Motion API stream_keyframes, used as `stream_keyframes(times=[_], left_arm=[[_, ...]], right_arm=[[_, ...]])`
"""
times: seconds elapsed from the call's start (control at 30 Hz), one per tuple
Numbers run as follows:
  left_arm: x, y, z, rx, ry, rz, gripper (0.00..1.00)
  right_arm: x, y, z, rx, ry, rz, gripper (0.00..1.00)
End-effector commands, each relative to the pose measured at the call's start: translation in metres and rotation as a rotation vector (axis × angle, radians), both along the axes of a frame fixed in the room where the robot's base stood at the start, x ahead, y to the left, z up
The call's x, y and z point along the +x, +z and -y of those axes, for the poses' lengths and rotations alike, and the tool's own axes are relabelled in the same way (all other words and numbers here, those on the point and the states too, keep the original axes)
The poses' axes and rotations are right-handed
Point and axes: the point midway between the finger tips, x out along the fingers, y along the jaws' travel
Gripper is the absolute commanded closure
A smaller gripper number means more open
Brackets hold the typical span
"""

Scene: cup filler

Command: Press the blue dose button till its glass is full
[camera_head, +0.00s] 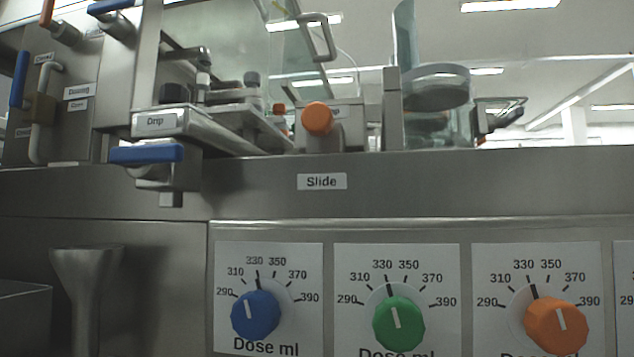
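The blue dose knob (255,315) sits on a white dial card at the lower left of the panel, marked "Dose ml" with numbers from 290 to 390. Its white pointer line tilts slightly left of upright. I cannot tell from this view whether it is pressed in. No drinking glass that belongs to the blue knob can be made out. Neither of my grippers is in view.
A green knob (398,323) and an orange knob (556,325) sit on similar cards to the right. Above are a "Slide" label (321,181), a blue lever (146,154), a small orange knob (317,118) and a clear cylinder (437,88). A flared metal piece (86,290) stands lower left.

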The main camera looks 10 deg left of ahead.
Motion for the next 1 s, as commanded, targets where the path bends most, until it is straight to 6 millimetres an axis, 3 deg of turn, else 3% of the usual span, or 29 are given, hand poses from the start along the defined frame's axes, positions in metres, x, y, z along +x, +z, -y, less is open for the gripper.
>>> stream_keyframes(times=[0.67,1.0], left_arm=[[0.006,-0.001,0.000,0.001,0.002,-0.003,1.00],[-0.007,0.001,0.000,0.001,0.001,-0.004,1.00]], right_arm=[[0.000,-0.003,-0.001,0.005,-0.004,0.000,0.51],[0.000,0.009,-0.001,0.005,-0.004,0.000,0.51]])
